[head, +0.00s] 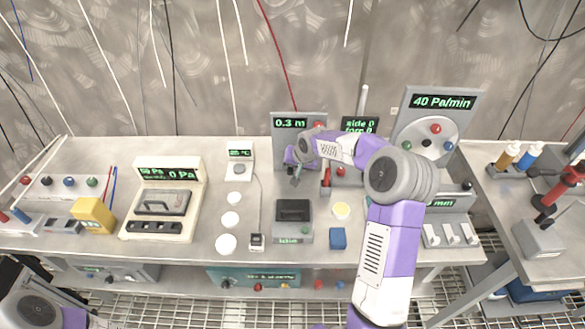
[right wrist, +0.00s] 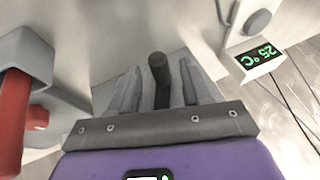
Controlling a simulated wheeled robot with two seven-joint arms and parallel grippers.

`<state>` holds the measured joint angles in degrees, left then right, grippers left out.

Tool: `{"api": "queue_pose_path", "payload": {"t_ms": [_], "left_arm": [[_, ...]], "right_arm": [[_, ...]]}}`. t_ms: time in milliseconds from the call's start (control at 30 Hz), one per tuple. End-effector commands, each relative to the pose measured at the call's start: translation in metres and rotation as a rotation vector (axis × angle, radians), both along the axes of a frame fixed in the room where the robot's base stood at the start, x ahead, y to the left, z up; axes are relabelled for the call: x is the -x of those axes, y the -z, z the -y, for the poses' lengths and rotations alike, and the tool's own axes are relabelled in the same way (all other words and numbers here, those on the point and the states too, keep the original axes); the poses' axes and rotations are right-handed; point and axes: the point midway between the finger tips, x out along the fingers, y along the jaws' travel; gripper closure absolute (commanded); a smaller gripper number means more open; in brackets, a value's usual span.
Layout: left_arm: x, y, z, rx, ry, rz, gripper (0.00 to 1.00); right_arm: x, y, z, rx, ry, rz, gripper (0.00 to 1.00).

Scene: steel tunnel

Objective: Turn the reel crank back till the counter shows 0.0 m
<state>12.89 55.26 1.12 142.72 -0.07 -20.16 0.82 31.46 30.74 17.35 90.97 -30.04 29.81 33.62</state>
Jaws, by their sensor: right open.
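The reel's counter (head: 290,123) stands on a grey upright panel at the back of the bench and reads 0.3 m in green. The reel itself is mostly hidden behind my right gripper and forearm. My right gripper (head: 296,175) is in front of this panel, low over the bench. In the right wrist view the gripper (right wrist: 158,88) is open, with a dark round crank handle (right wrist: 160,72) standing between its two grey fingers. I cannot tell whether either finger touches the handle. My left gripper is out of view; only part of my left arm shows at the lower left.
A red lever (head: 326,177) is close to the gripper's right; it also shows in the wrist view (right wrist: 14,110). A 25 °C display (right wrist: 258,56) is on the other side.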

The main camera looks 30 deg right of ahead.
Motion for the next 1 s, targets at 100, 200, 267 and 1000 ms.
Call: {"api": "queue_pose_path", "payload": {"t_ms": [100, 200, 267, 1000], "left_arm": [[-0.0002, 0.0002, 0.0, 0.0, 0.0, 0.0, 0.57], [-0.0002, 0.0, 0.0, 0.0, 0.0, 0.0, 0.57], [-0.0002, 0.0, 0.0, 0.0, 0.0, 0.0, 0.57], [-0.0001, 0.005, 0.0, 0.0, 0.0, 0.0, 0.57]], "right_arm": [[-0.0011, 0.0008, -0.0001, 0.001, 0.0, 0.001, 0.52], [-0.0011, 0.0005, 0.0, 0.001, 0.001, 0.002, 0.52], [-0.001, 0.0004, 0.0001, 0.001, 0.0, 0.001, 0.53], [-0.0006, 0.0018, 0.0007, 0.065, -0.002, -0.036, 1.0]]}}
